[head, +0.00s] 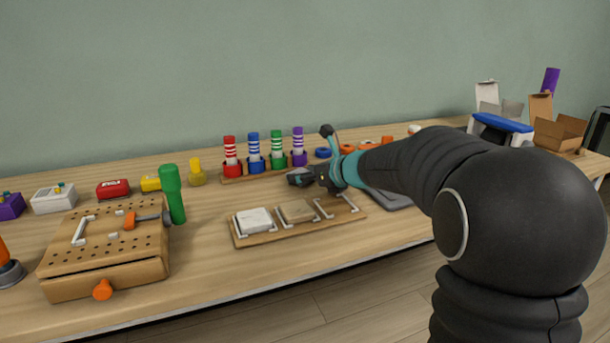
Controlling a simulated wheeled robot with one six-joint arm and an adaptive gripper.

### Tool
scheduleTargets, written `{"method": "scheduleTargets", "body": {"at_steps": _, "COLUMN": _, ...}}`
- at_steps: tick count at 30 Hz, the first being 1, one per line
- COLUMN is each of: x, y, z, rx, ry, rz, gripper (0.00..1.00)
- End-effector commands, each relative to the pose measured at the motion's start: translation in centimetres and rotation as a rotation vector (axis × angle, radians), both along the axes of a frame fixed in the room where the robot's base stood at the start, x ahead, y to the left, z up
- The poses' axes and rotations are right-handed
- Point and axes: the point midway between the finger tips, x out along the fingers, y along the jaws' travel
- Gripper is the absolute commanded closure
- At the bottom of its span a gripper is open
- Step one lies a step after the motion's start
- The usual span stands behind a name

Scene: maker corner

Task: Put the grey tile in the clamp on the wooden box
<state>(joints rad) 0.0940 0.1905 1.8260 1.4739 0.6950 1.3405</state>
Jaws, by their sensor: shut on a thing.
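My gripper (312,178) is above the back of the wooden tile tray (240,240), shut on a small dark grey piece (298,178) that looks like the grey tile. The arm and fingers hide part of it. The wooden box (115,270) with a pegboard top stands at the left front. On its top are an orange clamp (130,220) with a grey rod, and a white L-shaped bracket (82,232). My gripper is well to the right of the box, apart from it.
A green upright handle (173,195) stands beside the box's right side. A rack of coloured ringed posts (265,172) stands behind the tray.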

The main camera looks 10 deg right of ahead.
Motion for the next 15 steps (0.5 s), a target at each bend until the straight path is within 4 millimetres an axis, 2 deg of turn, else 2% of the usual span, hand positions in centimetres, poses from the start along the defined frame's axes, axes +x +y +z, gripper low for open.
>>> {"method": "scheduleTargets", "body": {"at_steps": 4, "x": 0.00, "y": 0.00, "z": -0.42, "rx": 0.000, "ry": 0.000, "rz": 0.000, "gripper": 0.73}}
{"method": "scheduleTargets", "body": {"at_steps": 5, "x": 0.00, "y": 0.00, "z": -0.34, "rx": 0.000, "ry": 0.000, "rz": 0.000, "gripper": 0.34}}
{"method": "scheduleTargets", "body": {"at_steps": 7, "x": 0.00, "y": 0.00, "z": -0.29, "rx": 0.000, "ry": 0.000, "rz": 0.000, "gripper": 0.16}}
{"method": "scheduleTargets", "body": {"at_steps": 8, "x": 0.00, "y": 0.00, "z": -0.29, "rx": 0.000, "ry": 0.000, "rz": 0.000, "gripper": 0.13}}
{"method": "scheduleTargets", "body": {"at_steps": 15, "x": -0.01, "y": 0.00, "z": -0.28, "rx": 0.000, "ry": 0.000, "rz": 0.000, "gripper": 0.13}}
